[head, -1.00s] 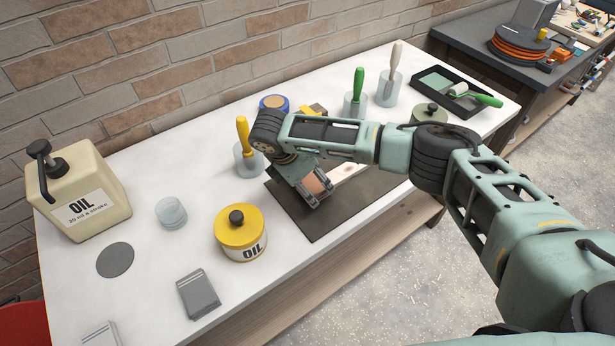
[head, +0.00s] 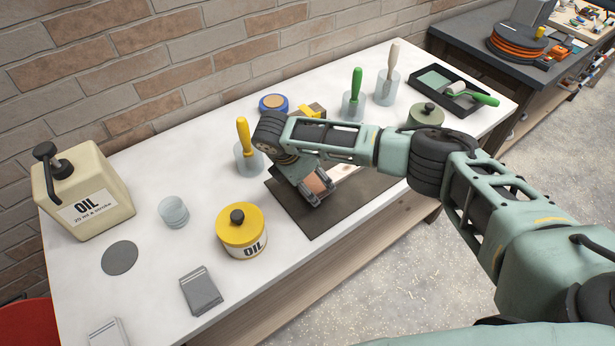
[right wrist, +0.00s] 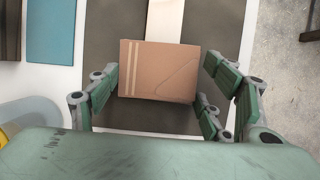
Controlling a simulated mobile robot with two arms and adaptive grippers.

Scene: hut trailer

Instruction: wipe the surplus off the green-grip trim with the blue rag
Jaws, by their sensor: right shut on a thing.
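My right gripper (head: 318,193) is over the dark mat (head: 300,222), shut on a folded brown cloth. In the right wrist view the brown cloth (right wrist: 158,72), with pale stripes, sits between the fingers (right wrist: 165,100). A pale strip (right wrist: 164,20) lies on the mat just beyond the cloth; I see no green grip on its visible part. A flat blue folded piece (right wrist: 57,30), which looks like the blue rag, lies left of the mat; in the head view my arm hides it. A green-handled tool (head: 356,84) stands in a clear cup. My left gripper is out of view.
A yellow-lidded oil tin (head: 241,232), an oil jug (head: 85,195), a clear cup (head: 173,212) and a grey folded cloth (head: 200,291) stand left of the mat. A yellow-handled tool (head: 243,133) stands close behind my gripper. A black tray (head: 455,95) is far right.

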